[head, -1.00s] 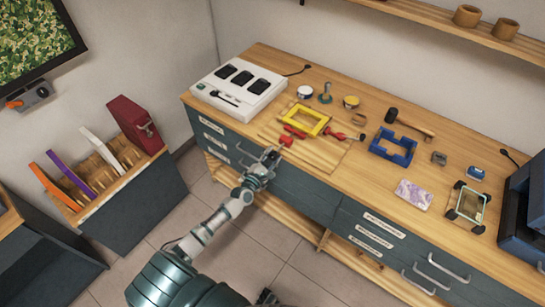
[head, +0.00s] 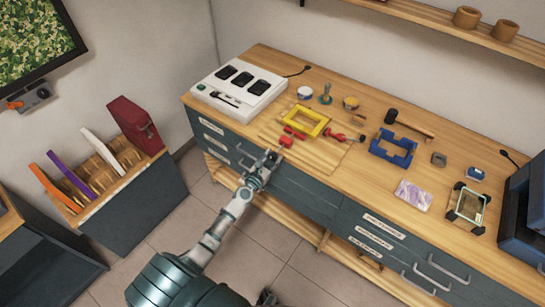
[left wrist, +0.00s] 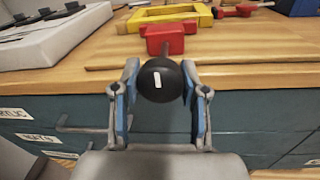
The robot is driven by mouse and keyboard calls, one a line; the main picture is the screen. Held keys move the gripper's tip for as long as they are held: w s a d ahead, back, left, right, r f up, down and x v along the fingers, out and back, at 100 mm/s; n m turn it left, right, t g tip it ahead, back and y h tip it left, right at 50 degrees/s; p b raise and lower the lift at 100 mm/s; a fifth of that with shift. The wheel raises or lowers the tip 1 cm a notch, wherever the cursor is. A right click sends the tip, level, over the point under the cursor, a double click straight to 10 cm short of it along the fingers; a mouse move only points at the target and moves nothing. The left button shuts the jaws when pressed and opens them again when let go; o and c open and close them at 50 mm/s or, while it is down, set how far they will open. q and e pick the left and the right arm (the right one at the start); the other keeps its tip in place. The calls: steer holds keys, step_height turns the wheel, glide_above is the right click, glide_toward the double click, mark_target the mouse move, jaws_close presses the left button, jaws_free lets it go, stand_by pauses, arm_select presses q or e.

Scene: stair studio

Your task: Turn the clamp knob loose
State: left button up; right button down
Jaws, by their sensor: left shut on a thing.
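The clamp knob (left wrist: 160,80) is a black ball with a white mark. It stands out in front of the bench edge on a thin rod from a red clamp body (left wrist: 165,38). The red clamp body also shows on the bench edge in the head view (head: 286,142). My left gripper (left wrist: 159,92) has a finger on each side of the knob and is shut on it. In the head view my left gripper (head: 270,159) is at the bench's front edge and mostly covers the knob. A dark part at the bottom edge of the head view may be my right gripper (head: 267,297); its jaws cannot be made out.
A yellow frame (head: 306,121) and other red pieces lie behind the clamp on the wooden bench (head: 370,180). A white charger (head: 240,86) stands left. Drawers with handles (head: 285,185) are below the knob. A blue frame (head: 393,147) lies to the right.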

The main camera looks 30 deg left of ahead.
arm_select(q)
steer(key=shift+s+d+f, duration=0.1)
steer(key=shift+f, duration=0.25)
steer(key=o, duration=1.1)
steer(key=shift+o, duration=0.2)
steer(key=shift+r, duration=0.2)
steer(key=s, duration=1.1)
steer(key=shift+s, duration=0.4)
arm_select(e)
steer(key=shift+w, duration=0.2)
arm_select(q)
steer(key=shift+f, duration=0.15)
arm_select(e)
steer(key=shift+a, duration=0.1)
